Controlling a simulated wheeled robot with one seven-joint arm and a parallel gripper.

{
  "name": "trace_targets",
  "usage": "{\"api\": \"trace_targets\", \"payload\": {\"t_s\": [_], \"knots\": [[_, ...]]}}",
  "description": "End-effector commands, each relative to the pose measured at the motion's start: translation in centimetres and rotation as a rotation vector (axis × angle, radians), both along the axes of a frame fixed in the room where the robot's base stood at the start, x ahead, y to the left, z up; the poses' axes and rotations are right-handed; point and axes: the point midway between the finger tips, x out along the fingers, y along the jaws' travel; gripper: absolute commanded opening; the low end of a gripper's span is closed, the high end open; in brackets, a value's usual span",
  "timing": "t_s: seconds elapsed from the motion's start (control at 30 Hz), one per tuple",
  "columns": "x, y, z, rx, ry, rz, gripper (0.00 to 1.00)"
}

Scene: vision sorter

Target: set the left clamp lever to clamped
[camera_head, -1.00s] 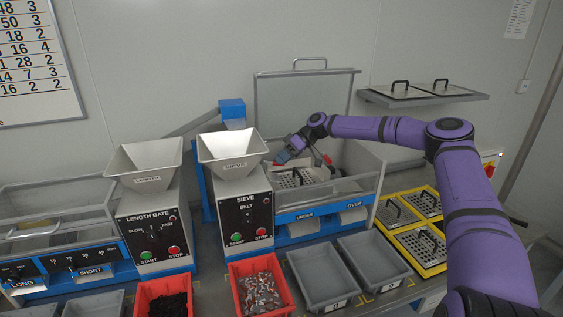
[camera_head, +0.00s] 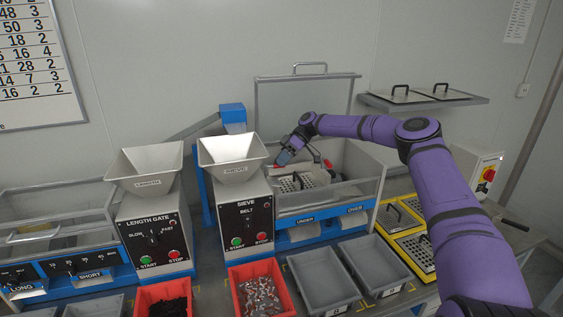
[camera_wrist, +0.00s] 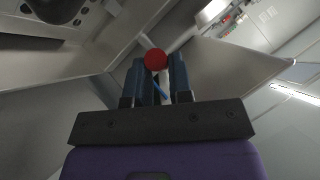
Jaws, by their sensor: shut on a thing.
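My gripper (camera_head: 284,158) is inside the open sieve box, at its left side. In the wrist view its two blue fingers (camera_wrist: 156,72) are closed around a lever with a round red knob (camera_wrist: 155,59), which sticks out beyond the fingertips. This is the left clamp lever; a bit of its red shows in the head view (camera_head: 277,166), mostly hidden by the gripper. The right clamp lever (camera_head: 328,163) has a red end and stands free. A perforated sieve plate (camera_head: 296,183) with a black handle lies between them.
The raised clear lid (camera_head: 303,102) stands behind the box. The sieve hopper (camera_head: 232,150) and its control panel stand close on the left. Spare sieve plates (camera_head: 417,252) lie on the right, and more rest on a wall shelf (camera_head: 422,103). Grey bins (camera_head: 325,282) stand in front.

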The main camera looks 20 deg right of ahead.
Motion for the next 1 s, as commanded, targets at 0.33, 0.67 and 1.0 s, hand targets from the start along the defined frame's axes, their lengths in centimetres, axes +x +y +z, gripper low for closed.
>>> {"api": "trace_targets", "payload": {"t_s": [0.33, 0.67, 1.0], "knots": [[-0.1, 0.0, -0.1, -0.002, 0.002, 0.001, 0.45], [0.0, 0.0, 1.3, -0.002, 0.0, 0.001, 0.45], [-2.4, 0.0, 3.6, -0.002, 0.003, 0.002, 0.45]]}}
